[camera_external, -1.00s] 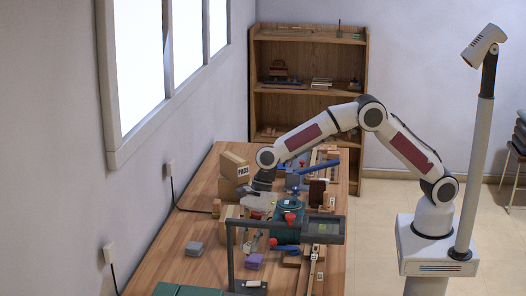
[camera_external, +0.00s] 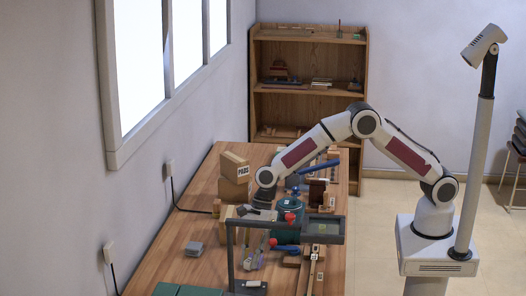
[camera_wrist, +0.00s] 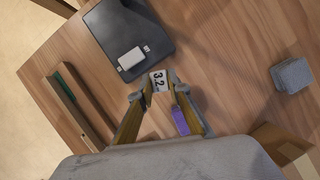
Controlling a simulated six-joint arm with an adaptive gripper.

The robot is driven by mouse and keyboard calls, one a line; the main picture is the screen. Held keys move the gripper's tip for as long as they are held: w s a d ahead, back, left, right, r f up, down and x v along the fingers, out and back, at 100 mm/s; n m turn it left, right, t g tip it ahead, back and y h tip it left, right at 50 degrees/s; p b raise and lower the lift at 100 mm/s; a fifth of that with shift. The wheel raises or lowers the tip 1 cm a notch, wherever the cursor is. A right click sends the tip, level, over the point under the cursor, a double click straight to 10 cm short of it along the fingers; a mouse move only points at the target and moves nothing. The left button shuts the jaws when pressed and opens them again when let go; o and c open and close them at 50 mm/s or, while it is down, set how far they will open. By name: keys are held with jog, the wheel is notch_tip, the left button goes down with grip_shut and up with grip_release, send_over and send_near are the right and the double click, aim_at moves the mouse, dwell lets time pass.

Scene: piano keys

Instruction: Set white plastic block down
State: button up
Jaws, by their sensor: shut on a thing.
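My gripper (camera_wrist: 158,88) is shut on a small white plastic block (camera_wrist: 159,80) marked "3.2", held between its fingertips in the wrist view. The block is just beside the edge of a dark plate (camera_wrist: 112,25). I cannot tell whether it touches the surface below. In the external view my gripper (camera_external: 250,262) points down over the table, behind the dark stand, and the held block is too small to make out there.
A white piece with metal ends (camera_wrist: 131,58) lies on the dark plate. A purple block (camera_wrist: 180,121) shows by the right finger. A grey block (camera_wrist: 292,75) and a wooden rail (camera_wrist: 78,108) lie farther out. The dark stand (camera_external: 231,255) rises close by. Bare wood lies between.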

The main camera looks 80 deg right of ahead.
jog(key=shift+f, duration=1.85)
jog(key=shift+f, duration=0.15)
jog(key=o, duration=0.9)
jog(key=v, duration=1.2)
jog(key=shift+s+d, duration=0.1)
